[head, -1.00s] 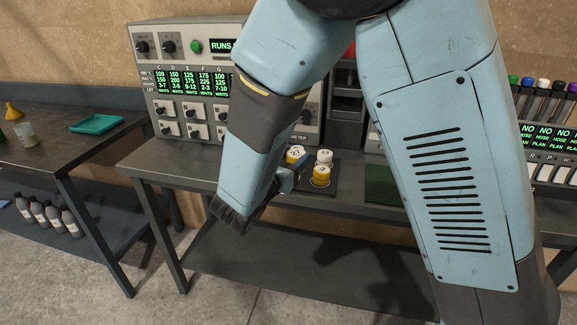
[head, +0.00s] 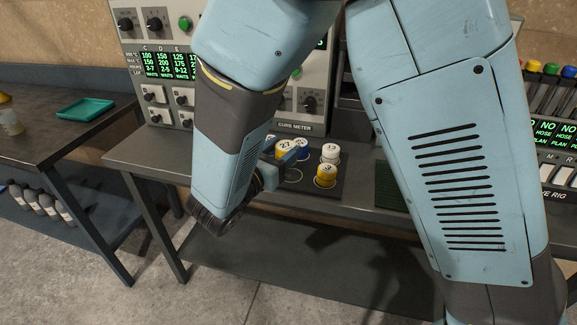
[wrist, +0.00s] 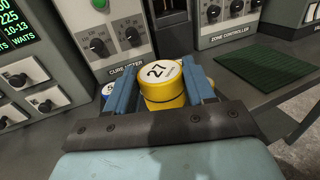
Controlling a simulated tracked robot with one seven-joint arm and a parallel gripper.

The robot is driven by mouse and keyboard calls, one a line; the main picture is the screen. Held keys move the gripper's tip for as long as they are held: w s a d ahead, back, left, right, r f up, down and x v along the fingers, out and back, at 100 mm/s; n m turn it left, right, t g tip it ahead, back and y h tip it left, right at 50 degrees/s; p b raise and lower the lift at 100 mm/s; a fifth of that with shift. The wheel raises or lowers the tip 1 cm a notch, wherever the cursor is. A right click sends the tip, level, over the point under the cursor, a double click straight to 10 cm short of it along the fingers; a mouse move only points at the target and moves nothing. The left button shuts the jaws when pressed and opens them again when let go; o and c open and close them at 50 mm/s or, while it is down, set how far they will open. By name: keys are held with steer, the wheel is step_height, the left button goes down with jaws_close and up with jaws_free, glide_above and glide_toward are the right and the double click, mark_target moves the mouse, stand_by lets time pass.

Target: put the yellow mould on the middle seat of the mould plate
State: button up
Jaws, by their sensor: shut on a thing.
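A yellow mould with a white top marked 27 (wrist: 163,88) is between the two blue fingers of my gripper (wrist: 161,80) in the wrist view. The fingers are shut on its sides. In the head view the same mould (head: 287,145) shows partly behind my gripper, over the left part of the dark mould plate (head: 312,188). An empty round seat (head: 292,175) shows on the plate below it. Its height above the plate is hard to tell.
Another yellow mould marked 3 (head: 325,176) stands at the plate's front right, with a white mould marked 13 (head: 331,152) behind it. A blue mould (head: 303,148) is partly hidden beside the held one. The cure meter (head: 300,100) stands behind; a green mat (head: 388,183) lies right.

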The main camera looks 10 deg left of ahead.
steer(key=w+f, duration=0.6)
steer(key=shift+w+d+f, duration=0.15)
steer(key=shift+w+f, duration=0.05)
steer(key=shift+w, duration=0.15)
steer(key=shift+w+f, duration=0.2)
steer(key=shift+f, duration=1.5)
steer(key=shift+f, duration=0.1)
steer(key=o, duration=1.2)
steer(key=shift+s, duration=0.15)
steer(key=v, duration=1.2)
